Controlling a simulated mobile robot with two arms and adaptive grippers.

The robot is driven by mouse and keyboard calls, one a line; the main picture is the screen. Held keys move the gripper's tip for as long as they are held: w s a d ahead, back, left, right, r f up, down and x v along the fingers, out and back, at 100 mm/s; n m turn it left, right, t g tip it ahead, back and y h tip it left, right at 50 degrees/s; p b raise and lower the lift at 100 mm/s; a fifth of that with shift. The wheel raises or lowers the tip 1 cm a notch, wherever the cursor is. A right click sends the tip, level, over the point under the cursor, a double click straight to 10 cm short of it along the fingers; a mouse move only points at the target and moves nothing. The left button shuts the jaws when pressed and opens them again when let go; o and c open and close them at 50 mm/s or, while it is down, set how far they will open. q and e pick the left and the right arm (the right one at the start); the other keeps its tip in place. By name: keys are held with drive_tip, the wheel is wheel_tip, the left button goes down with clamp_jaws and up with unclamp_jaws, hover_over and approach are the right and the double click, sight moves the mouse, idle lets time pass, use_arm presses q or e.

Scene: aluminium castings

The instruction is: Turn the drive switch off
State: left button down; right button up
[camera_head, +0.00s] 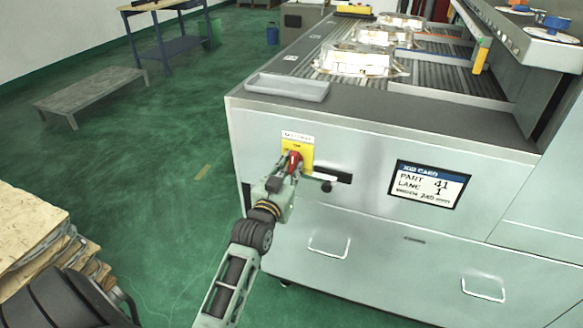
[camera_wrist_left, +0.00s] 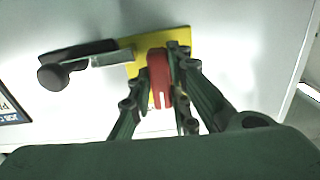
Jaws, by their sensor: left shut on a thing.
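The drive switch is a red handle (camera_head: 294,157) on a yellow plate (camera_head: 306,153), on the front panel of the grey machine (camera_head: 370,150). In the left wrist view the red handle (camera_wrist_left: 159,70) stands in front of the yellow plate (camera_wrist_left: 181,37). My left gripper (camera_head: 291,167) is shut on the red handle, with its fingers on both sides of it in the left wrist view (camera_wrist_left: 161,82). The fingers partly hide the handle in the head view. The small lettering on the plate is too blurred to read surely. My right gripper is not in view.
A lever with a black knob (camera_head: 326,186) sticks out close to the right of the switch. A job card display (camera_head: 429,185) is further right. Drawer handles (camera_head: 329,247) stand out below. A grey tray (camera_head: 288,88) and castings (camera_head: 357,61) lie on top.

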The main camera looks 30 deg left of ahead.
use_arm(q)
drive_tip(key=m+p, duration=0.2)
drive_tip(key=m, duration=0.1)
drive_tip(key=shift+r+m, duration=0.15)
drive_tip(key=shift+m, duration=0.25)
drive_tip(key=m+p, duration=0.2)
drive_tip(key=m, duration=0.2)
drive_tip(key=shift+a+m, duration=0.1)
drive_tip(key=shift+m, duration=0.2)
drive_tip(key=m, duration=0.4)
drive_tip(key=shift+m+p, duration=0.3)
drive_tip(key=shift+m, duration=2.1)
drive_tip(key=c, duration=1.6)
unclamp_jaws()
drive_tip(key=shift+c, duration=0.2)
drive_tip(key=shift+s, duration=0.1)
